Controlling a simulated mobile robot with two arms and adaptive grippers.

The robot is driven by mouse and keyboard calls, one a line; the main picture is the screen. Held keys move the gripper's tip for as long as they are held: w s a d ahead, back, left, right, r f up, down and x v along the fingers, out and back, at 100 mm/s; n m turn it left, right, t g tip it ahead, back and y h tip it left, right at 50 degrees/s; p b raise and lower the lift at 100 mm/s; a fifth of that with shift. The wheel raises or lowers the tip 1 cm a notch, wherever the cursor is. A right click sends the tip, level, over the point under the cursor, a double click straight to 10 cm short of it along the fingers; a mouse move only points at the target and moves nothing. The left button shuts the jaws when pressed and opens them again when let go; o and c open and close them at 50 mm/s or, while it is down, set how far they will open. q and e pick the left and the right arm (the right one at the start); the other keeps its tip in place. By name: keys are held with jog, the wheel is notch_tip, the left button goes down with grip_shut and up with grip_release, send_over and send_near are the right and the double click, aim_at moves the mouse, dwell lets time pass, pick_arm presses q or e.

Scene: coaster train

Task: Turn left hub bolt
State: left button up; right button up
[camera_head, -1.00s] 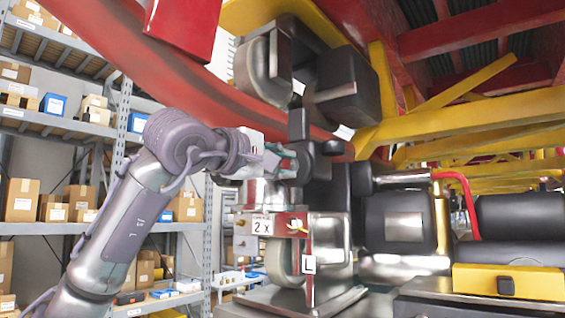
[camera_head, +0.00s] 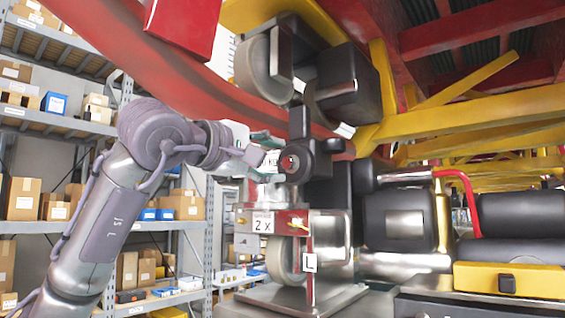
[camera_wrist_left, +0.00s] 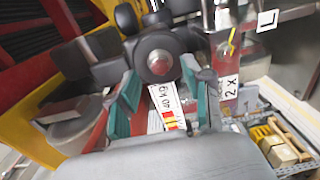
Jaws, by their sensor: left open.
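The left hub (camera_head: 299,160) is a dark round part with a reddish bolt face (camera_head: 289,163) at its centre, on the wheel assembly beside the red rail. In the left wrist view the bolt (camera_wrist_left: 160,62) shows as a dark round knob just beyond the fingertips. My left gripper (camera_head: 268,157), with teal finger pads, is open and faces the hub from the left. In the left wrist view the gripper (camera_wrist_left: 161,84) has its fingers spread on either side, with the bolt roughly centred ahead. Nothing is held. I cannot tell the exact gap. My right gripper is not in view.
A "2 X" label (camera_head: 263,223) and an "L" tag (camera_head: 310,263) are below the hub. The red rail (camera_head: 200,85) curves overhead. Yellow and red beams (camera_head: 480,115) fill the right. Shelves with boxes (camera_head: 60,130) stand behind on the left.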

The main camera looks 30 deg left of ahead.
pick_arm(q)
jog(key=s, duration=0.8)
jog(key=shift+s+a, duration=0.35)
jog(key=shift+s, duration=0.05)
